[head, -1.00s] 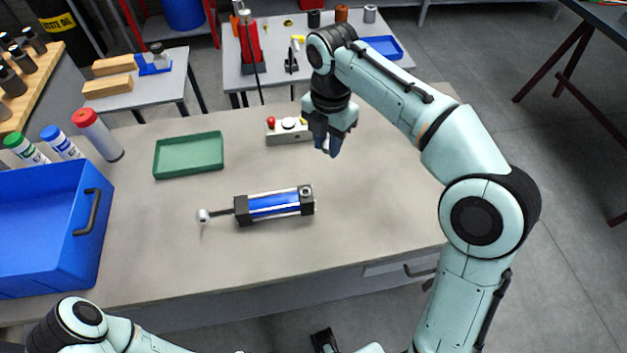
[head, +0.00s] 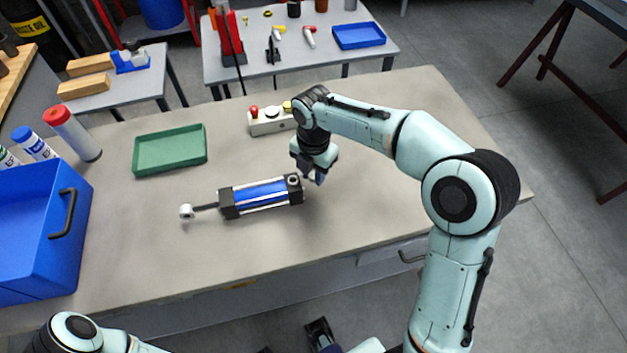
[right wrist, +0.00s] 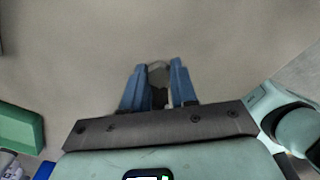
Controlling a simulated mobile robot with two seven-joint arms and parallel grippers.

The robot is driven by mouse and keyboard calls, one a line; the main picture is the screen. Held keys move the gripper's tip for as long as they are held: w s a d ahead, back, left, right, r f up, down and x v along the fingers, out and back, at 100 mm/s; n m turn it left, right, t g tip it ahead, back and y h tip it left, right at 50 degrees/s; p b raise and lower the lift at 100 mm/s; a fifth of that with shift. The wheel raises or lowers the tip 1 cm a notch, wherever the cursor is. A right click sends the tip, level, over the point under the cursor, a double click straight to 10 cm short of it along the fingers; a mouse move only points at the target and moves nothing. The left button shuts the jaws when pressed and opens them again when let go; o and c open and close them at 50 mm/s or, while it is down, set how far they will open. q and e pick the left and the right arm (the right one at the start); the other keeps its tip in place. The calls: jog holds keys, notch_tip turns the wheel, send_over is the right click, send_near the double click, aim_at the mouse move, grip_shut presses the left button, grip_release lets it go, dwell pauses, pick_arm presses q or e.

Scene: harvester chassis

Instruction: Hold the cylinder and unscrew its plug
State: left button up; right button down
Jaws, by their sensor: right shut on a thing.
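The cylinder (head: 261,194) lies on the workbench (head: 370,205), a blue barrel between black end blocks, its rod with a white eye pointing left. A round port or fitting (head: 293,179) shows on top of its right block. My right gripper (head: 317,178) points down just right of that block. In the right wrist view its blue fingers (right wrist: 158,82) are shut on a small greyish thing, seemingly the plug, mostly hidden between them. The cylinder does not show there.
A green tray (head: 170,134) lies behind the cylinder. A control box with a red button (head: 268,122) stands behind my right gripper. The bench in front and right is clear.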

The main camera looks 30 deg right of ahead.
aim_at(313, 175)
jog(key=shift+f, duration=1.75)
jog(key=shift+f+b, duration=0.2)
jog(key=shift+b, duration=0.1)
jog(key=c, duration=1.2)
grip_release()
jog(key=shift+o, duration=0.2)
notch_tip(313, 175, up, 12)
jog(key=shift+r+p, duration=0.2)
jog(key=shift+p, duration=1)
